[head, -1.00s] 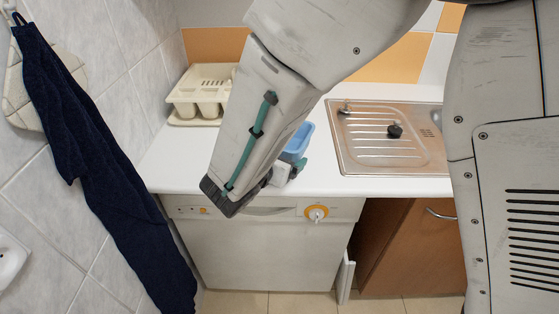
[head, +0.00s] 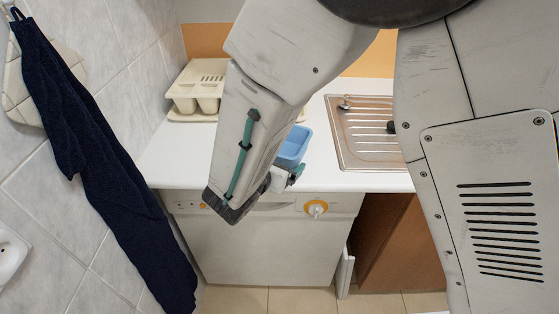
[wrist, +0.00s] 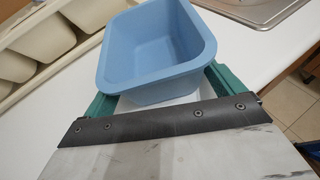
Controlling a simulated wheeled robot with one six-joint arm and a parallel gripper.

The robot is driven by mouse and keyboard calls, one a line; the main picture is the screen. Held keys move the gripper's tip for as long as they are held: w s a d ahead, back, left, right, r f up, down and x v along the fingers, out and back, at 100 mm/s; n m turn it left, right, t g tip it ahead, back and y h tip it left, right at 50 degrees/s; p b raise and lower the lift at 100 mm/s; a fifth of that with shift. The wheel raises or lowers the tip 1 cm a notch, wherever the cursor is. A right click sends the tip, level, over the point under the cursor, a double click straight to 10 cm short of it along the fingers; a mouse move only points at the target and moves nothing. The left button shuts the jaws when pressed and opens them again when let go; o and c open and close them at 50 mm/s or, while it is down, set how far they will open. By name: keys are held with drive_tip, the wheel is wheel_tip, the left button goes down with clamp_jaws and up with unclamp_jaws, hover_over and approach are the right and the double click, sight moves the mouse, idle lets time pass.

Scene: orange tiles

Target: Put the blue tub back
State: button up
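The blue tub (head: 292,147) is an open, rounded rectangular container, empty inside. In the head view it shows just beyond my forearm, over the white counter near its front edge; my arm hides its lower left part. In the wrist view the tub (wrist: 155,55) is upright or nearly so, straight ahead of my gripper (wrist: 160,92). The green fingers lie on its left and right sides and appear to grip it. In the head view my gripper (head: 286,176) is mostly hidden behind the forearm. I cannot tell whether the tub's base touches the counter.
A cream rack (head: 197,92) with compartments stands at the back left of the counter (head: 342,180). A steel sink drainer (head: 365,135) is set in on the right. A dark blue towel (head: 95,170) hangs on the left wall. A white appliance (head: 265,245) stands below.

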drive_tip(key=shift+s+d+f, duration=0.25)
drive_tip(key=shift+d+f, duration=0.05)
drive_tip(key=shift+f, duration=0.3)
drive_tip(key=shift+r, duration=0.1)
drive_tip(key=shift+w+r, duration=0.1)
drive_tip(key=shift+r, duration=0.25)
drive_tip(key=v, duration=1.2)
drive_tip(key=s+d+r+m+g+h, duration=0.1)
drive_tip(key=d+r+m+g, duration=0.2)
drive_tip(key=d+m, duration=0.35)
drive_tip(key=d+r+m+g, duration=0.3)
drive_tip(key=d, duration=0.6)
drive_tip(key=s+d+r+m+g+h, duration=0.1)
drive_tip(key=d+r+m+g, duration=0.2)
drive_tip(key=d+m, duration=0.3)
drive_tip(key=s+d+r+m+g+y, duration=0.1)
drive_tip(key=s+d+r+m+y, duration=0.1)
drive_tip(key=s+d+m+y, duration=0.2)
drive_tip(key=s+d+r+m+y, duration=0.2)
drive_tip(key=s+d+m+y, duration=0.2)
drive_tip(key=s+m, duration=0.5)
drive_tip(key=shift+s+d+r+m+g, duration=0.25)
drive_tip(key=shift+d+m+g, duration=0.15)
drive_tip(key=shift+d+m, duration=0.2)
